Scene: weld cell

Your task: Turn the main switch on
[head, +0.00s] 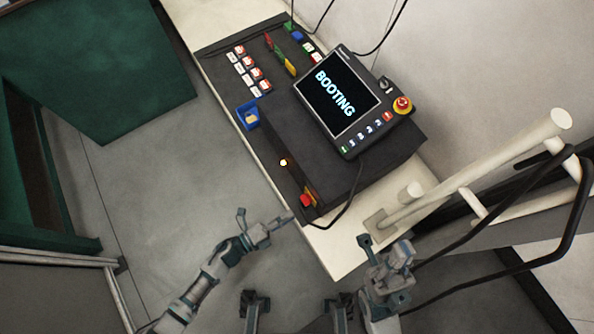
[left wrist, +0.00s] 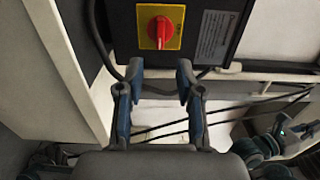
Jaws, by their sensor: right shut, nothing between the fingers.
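The main switch is a red rotary knob (left wrist: 160,31) on a yellow plate (left wrist: 174,13), on the end face of a dark control box. In the left wrist view its grip stands about upright. My left gripper (head: 264,215) is open and empty just short of that end. Its fingertips (left wrist: 160,70) show below the switch in the left wrist view, apart from the knob. My right gripper (head: 387,246) is shut and empty, to the right near the white pipes.
Black cables hang beside the switch. White pipes (head: 470,185) stand at right.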

